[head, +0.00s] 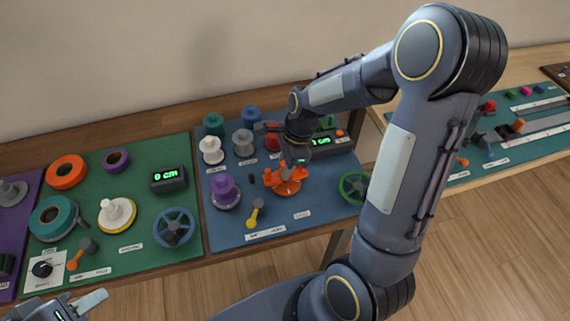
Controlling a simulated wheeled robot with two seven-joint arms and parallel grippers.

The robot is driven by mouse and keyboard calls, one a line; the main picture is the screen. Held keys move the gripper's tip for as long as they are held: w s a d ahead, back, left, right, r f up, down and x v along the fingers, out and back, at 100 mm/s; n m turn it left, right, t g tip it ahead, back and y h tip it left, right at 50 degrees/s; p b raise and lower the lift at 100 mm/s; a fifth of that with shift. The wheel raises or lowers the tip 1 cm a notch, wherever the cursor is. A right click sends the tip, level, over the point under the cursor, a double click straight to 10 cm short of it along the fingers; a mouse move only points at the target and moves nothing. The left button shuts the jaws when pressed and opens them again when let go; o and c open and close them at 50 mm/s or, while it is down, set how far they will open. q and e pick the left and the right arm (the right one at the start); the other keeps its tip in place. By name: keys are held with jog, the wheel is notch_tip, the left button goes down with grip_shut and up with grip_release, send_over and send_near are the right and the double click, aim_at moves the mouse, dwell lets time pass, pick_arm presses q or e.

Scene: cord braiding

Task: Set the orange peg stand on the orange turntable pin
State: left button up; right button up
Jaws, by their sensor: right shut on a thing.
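My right gripper (287,164) reaches down over the blue mat from the right. It is shut on the upper part of the orange peg stand (286,174). Orange parts spread out low on the mat directly below the jaws, where the orange turntable (288,188) appears to be. The gripper and wrist cover the top of the stand. I cannot tell where stand and turntable meet, and the pin is not visible. My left gripper (92,299) is at the lower left edge, partly cut off, away from the orange parts. One pale finger shows.
The blue mat (240,222) also holds a purple spool (225,192), a yellow-handled tool (255,215), a green handwheel (354,187) and several spools behind. A green mat (140,250) with an orange ring (66,172) and a display (168,179) lies left.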

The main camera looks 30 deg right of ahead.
jog(key=shift+f, duration=0.2)
jog(key=shift+f+b, duration=0.55)
jog(key=shift+f, duration=0.1)
jog(key=o, duration=1)
jog(key=shift+o, duration=0.2)
jog(key=shift+r, duration=0.15)
notch_tip(320, 180, up, 8)
jog(key=p, duration=0.7)
jog(key=shift+p, duration=0.35)
